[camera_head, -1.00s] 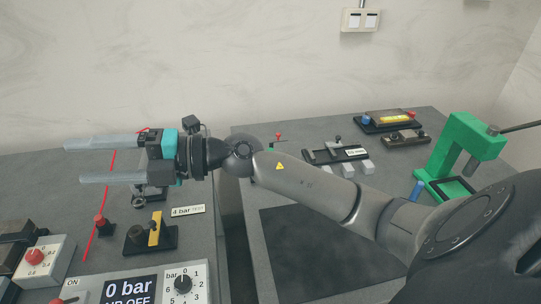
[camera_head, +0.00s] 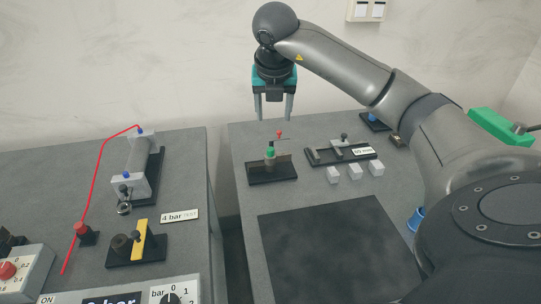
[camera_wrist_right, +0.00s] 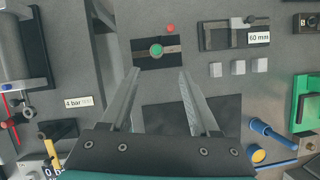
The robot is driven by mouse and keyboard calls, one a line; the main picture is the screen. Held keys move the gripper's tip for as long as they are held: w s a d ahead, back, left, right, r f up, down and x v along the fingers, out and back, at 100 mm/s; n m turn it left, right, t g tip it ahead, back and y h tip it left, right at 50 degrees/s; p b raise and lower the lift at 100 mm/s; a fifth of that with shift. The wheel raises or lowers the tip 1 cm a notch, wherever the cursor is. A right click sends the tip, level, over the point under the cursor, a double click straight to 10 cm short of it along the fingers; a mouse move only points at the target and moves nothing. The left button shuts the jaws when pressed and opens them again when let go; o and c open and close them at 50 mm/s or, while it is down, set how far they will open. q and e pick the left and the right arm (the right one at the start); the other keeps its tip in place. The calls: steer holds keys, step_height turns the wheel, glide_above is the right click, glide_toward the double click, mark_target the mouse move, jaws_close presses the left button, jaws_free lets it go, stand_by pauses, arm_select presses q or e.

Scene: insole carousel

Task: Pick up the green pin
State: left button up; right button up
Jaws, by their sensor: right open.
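The green pin (camera_head: 270,153) stands upright on a small black base (camera_head: 273,175) near the back left of the right-hand table. From above, in the right wrist view, the pin (camera_wrist_right: 156,50) shows as a green disc in the middle of the base. My right gripper (camera_head: 273,117) points down, open and empty, above and behind the pin in the head view. In the right wrist view its fingertips (camera_wrist_right: 159,72) are apart, with the pin just beyond them and nothing between them. My left gripper is not in view.
A red-topped piece (camera_head: 280,134) stands close behind the base. To the right are a black slide fixture (camera_head: 322,158) and white cubes (camera_head: 355,172). A dark mat (camera_head: 325,245) lies in front. A gap separates this table from the left one.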

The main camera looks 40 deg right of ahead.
steer(key=b, duration=0.1)
glide_above(271, 149)
steer(key=s+a, duration=0.1)
steer(key=s, duration=0.1)
step_height(271, 149, down, 9)
steer(key=shift+a+b+x, duration=0.2)
steer(key=shift+x, duration=1.15)
steer(key=shift+a+b+x, duration=0.15)
steer(key=shift+a+x, duration=0.05)
steer(key=shift+x, duration=1.15)
steer(key=shift+c, duration=0.2)
jaws_close()
